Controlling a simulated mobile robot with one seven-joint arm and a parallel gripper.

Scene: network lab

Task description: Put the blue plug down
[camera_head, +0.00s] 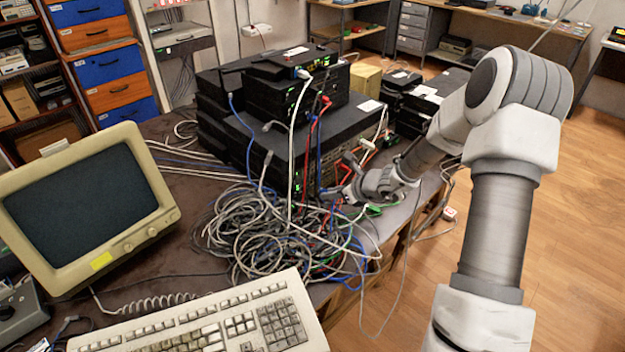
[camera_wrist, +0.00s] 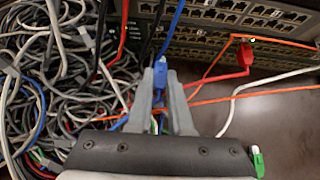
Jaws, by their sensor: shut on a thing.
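The blue plug (camera_wrist: 160,74) is between the fingertips of my gripper (camera_wrist: 161,84) in the wrist view, and the fingers are shut on it. A blue cable (camera_wrist: 177,32) shows just above the plug and runs up across the switch front. In the head view my gripper (camera_head: 345,192) is low in front of the switch stack, by the right side of the cable heap. The plug is too small to make out there. I cannot tell whether the plug touches anything below it.
A large cable tangle (camera_head: 255,232) covers the table beside my gripper. The stacked switches (camera_head: 290,140) stand behind it, with a red plug (camera_wrist: 247,58) in the wrist view. A green plug (camera_wrist: 257,162) lies near the hand. A keyboard (camera_head: 215,325) and monitor (camera_head: 85,205) are at left.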

